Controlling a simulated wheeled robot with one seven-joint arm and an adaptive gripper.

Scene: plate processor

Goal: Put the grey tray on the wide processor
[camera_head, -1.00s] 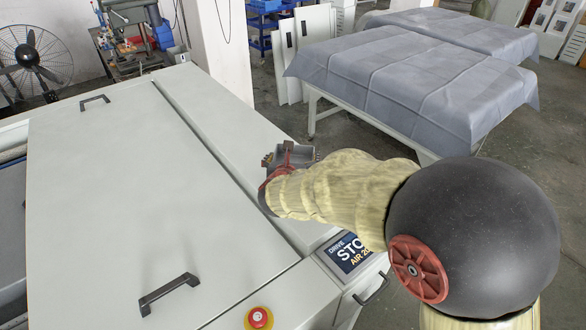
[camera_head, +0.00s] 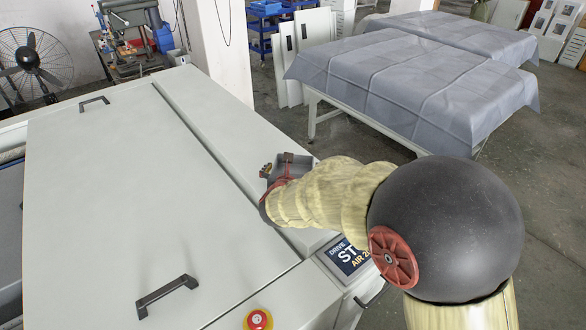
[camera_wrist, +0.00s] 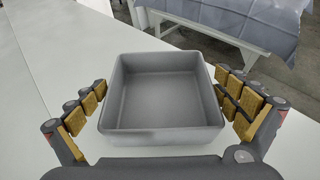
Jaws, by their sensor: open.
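The grey tray (camera_wrist: 165,92) is a square, open, empty box. In the wrist view it sits between the two fingers of my gripper (camera_wrist: 160,82), upright on or just over a pale flat surface. My gripper is open, with gold-padded fingers on either side and a visible gap at the right finger. In the head view the tray (camera_head: 291,165) is partly hidden behind my gripper (camera_head: 277,165), over the narrow right strip of the white machine top. The wide processor (camera_head: 110,190) is the large white machine with a broad flat lid.
The lid has black handles (camera_head: 167,293) (camera_head: 94,101) standing up. A red stop button (camera_head: 258,320) and a sign panel (camera_head: 349,258) are at the front edge. Tables under grey cloth (camera_head: 410,80) stand beyond a floor gap to the right. The lid's middle is clear.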

